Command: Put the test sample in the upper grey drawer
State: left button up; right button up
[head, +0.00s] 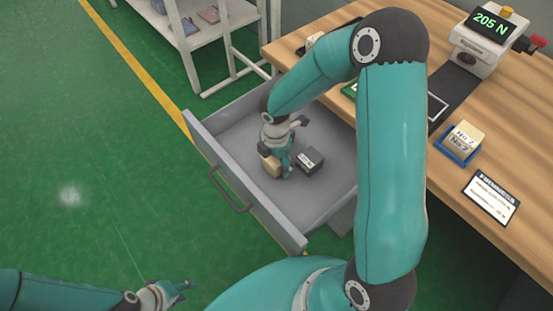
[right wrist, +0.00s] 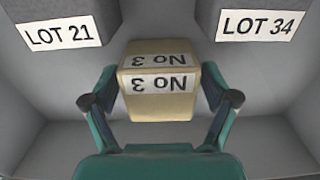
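A beige foam block marked No 3 (right wrist: 158,105) sits between the fingers of my right gripper (right wrist: 160,100), which look closed against its sides. In the head view this block (head: 271,166) is inside the open grey drawer (head: 220,165), low near its floor; whether it touches the floor I cannot tell. My right gripper (head: 278,168) reaches down into the drawer. My left gripper (head: 172,291) is low at the left, away from everything; its opening is unclear. Another beige block marked No 7 (head: 467,137) stands in a blue tray (head: 459,155) on the wooden table.
Dark grey boxes marked LOT 21 (right wrist: 60,35) and LOT 34 (right wrist: 258,27) flank the held block; one dark box (head: 310,160) shows in the head view. A force gauge reading 205 N (head: 487,25) and a label card (head: 490,197) are on the table (head: 510,130). A white shelf (head: 205,45) stands behind.

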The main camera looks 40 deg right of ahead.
jog(key=shift+r+p, duration=0.3)
jog(key=shift+r, duration=0.35)
notch_tip(320, 180, up, 10)
jog(key=shift+r+p, duration=0.1)
jog(key=shift+p, duration=0.9)
jog(key=shift+r, duration=0.4)
